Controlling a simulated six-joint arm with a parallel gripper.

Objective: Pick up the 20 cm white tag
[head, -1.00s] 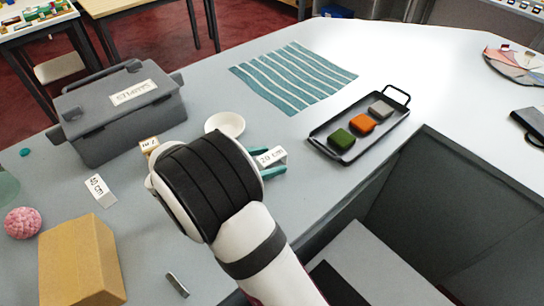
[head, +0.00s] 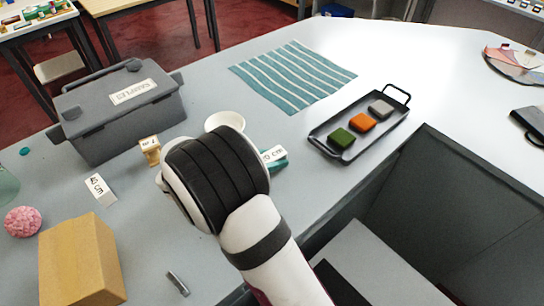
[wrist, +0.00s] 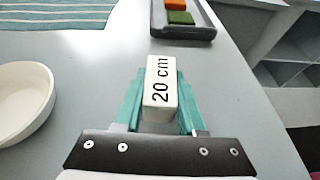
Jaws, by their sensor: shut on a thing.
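The white tag marked "20 cm" (wrist: 161,88) is a small block between the two teal fingers of my gripper (wrist: 160,80) in the wrist view. The fingers touch it on both sides, so my gripper is shut on it. In the head view the tag (head: 272,154) shows just right of my dark wrist, with a teal finger beside it; the rest of my gripper is hidden. I cannot tell whether the tag still touches the counter.
A white bowl (wrist: 22,98) stands left of my gripper. A black tray (head: 347,157) with green, orange and grey pieces lies to the right, near the counter edge. Another white tag (head: 100,190), a wooden piece (head: 150,150), a grey box (head: 120,108) and a tan block (head: 78,262) are left.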

